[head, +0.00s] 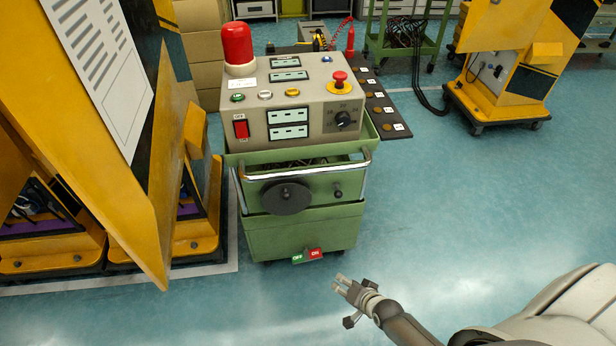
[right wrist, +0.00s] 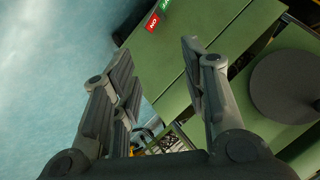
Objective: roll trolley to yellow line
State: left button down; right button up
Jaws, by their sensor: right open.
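The trolley (head: 305,232) stands upright in the middle of the head view. It is green, with a chrome bar handle (head: 300,174) across its front and a grey control box (head: 295,110) on top. My right gripper (head: 345,300) is open and empty, low in front of the trolley and a little right of its middle, apart from it. In the right wrist view, the open fingers (right wrist: 157,62) have the green trolley side (right wrist: 222,35) behind and beside them. No yellow line shows on the floor. My left gripper is out of view.
Tall yellow machine panels (head: 150,170) stand close on the trolley's left. Another yellow cabinet (head: 500,75) stands at the back right. A dark board with buttons (head: 385,105) and a green cart (head: 408,40) are behind. The blue floor (head: 480,190) right of the trolley is clear.

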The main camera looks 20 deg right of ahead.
jog(key=w+r+m+t, duration=0.4)
jog(key=w+r, duration=0.6)
jog(key=r, duration=0.3)
jog(key=m+t+y+b, duration=0.1)
jog(key=m+t+y, duration=0.1)
jog(key=m+t, duration=0.15)
send_near(308, 172)
jog(key=shift+m+g, duration=0.25)
jog(key=shift+m, duration=0.1)
jog(key=x, duration=0.7)
jog(key=b+x, duration=0.1)
jog(key=x, duration=0.2)
jog(key=shift+w+d+f, duration=0.25)
jog(key=shift+w+f, duration=0.05)
jog(key=shift+w, duration=0.1)
jog(key=shift+c, duration=0.5)
grip_shut()
